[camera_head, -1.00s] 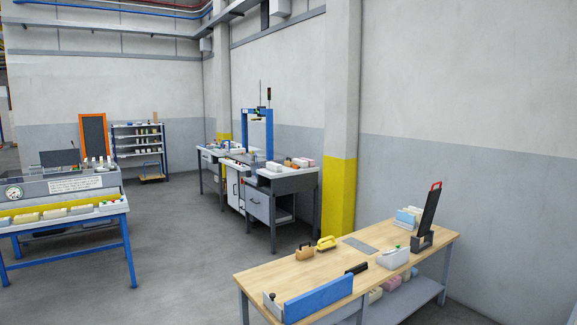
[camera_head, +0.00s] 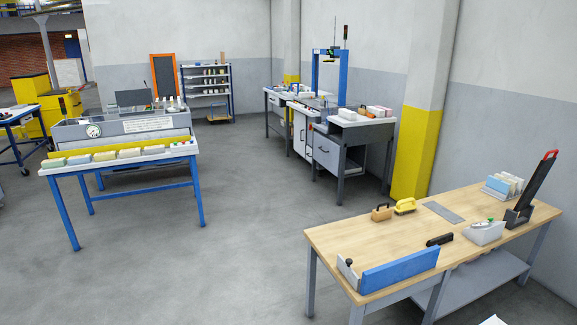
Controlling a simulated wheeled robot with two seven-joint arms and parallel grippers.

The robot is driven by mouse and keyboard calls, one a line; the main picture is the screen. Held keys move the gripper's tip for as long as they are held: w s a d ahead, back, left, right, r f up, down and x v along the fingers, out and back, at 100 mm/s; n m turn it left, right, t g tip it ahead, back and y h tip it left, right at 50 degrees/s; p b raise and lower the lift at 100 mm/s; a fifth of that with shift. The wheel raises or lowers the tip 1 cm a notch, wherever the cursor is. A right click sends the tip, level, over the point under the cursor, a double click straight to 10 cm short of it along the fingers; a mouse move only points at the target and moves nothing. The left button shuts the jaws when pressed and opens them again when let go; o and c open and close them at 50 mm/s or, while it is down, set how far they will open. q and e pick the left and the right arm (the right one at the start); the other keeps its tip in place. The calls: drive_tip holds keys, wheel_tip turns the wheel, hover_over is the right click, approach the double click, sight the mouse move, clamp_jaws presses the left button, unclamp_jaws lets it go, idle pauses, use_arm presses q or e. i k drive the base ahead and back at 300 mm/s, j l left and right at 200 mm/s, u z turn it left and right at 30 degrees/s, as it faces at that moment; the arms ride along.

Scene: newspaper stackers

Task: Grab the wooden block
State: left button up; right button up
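A tan, wood-coloured block (camera_head: 381,213) with a dark handle on top sits on the wooden-topped workbench (camera_head: 340,240) at the right, near its far left edge. A yellow block with a dark handle (camera_head: 405,206) sits just right of it. Neither of my grippers is in view.
The bench also holds a blue and grey long fixture (camera_head: 400,270), a black tool (camera_head: 440,240), a grey plate (camera_head: 443,212) and a white box (camera_head: 485,233). A blue-legged table (camera_head: 75,170) stands at the left. Open grey floor (camera_head: 230,260) lies between.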

sight(363, 112)
drive_tip(key=i+j+u, duration=0.35)
drive_tip(key=i, duration=0.6)
drive_tip(key=i+l+u, duration=0.1)
drive_tip(key=i+u, duration=0.25)
drive_tip(key=i, duration=0.55)
drive_tip(key=i+z, duration=0.1)
drive_tip(key=i, duration=0.85)
drive_tip(key=i+j+z, duration=0.1)
drive_tip(key=i, duration=0.9)
drive_tip(key=i+l+z, duration=0.2)
drive_tip(key=i+z, duration=0.7)
drive_tip(key=i+j+z, duration=0.1)
drive_tip(key=i+z, duration=0.35)
drive_tip(key=i+j+z, duration=0.4)
drive_tip(key=i+l+z, duration=0.35)
drive_tip(key=i, duration=0.6)
drive_tip(key=i+z, duration=0.35)
drive_tip(key=i, duration=0.55)
drive_tip(key=i+u, duration=0.4)
drive_tip(key=i+l+u, duration=0.2)
drive_tip(key=i+u, duration=0.15)
drive_tip(key=i+l+u, duration=0.4)
drive_tip(key=i+j, duration=0.1)
